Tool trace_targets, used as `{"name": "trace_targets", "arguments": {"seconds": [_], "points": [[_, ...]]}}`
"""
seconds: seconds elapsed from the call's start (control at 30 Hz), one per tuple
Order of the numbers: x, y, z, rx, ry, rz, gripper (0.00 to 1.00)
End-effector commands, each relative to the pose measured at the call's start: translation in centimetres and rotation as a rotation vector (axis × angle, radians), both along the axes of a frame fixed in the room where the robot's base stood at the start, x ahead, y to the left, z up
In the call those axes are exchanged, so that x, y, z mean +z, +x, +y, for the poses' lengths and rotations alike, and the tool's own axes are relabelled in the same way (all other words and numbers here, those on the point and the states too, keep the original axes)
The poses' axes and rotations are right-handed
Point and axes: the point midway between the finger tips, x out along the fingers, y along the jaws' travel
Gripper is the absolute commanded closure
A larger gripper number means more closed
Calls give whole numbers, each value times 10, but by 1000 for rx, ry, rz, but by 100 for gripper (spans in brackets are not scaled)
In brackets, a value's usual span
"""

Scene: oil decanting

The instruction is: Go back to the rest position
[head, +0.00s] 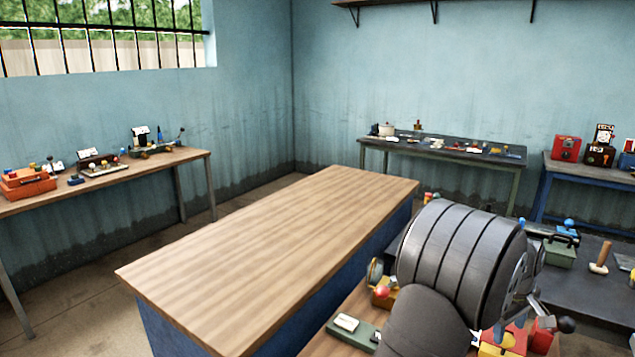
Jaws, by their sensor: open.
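A large dark grey ridged part of my arm (458,258) fills the lower right of the head view, close to the camera. My gripper's fingers cannot be made out in this view. No oil container or pouring vessel can be made out. The wooden-topped bench (275,255) in the middle is bare, and my arm shows to the right of it.
A cluttered worktop (338,340) lies under and around my arm, with a green block (352,334) and red and yellow items. A dark table (600,285) at right holds a green box (560,252) and a mallet (600,257). Tool-covered tables line the walls.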

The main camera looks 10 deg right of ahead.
Motion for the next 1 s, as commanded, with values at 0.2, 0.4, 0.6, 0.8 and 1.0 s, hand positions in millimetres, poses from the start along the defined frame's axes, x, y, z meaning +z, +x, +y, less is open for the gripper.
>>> {"name": "trace_targets", "arguments": {"seconds": [0.2, 0.4, 0.6, 0.8, 1.0], "points": [[-29, -4, -1, -1, -1, 0, 45], [-30, -14, 9, -1, 1, 1, 45], [-30, -14, 9, 0, 1, 1, 45], [-30, -14, 9, 0, 1, 1, 10], [-26, -15, 9, -17, 0, -6, 0]]}}
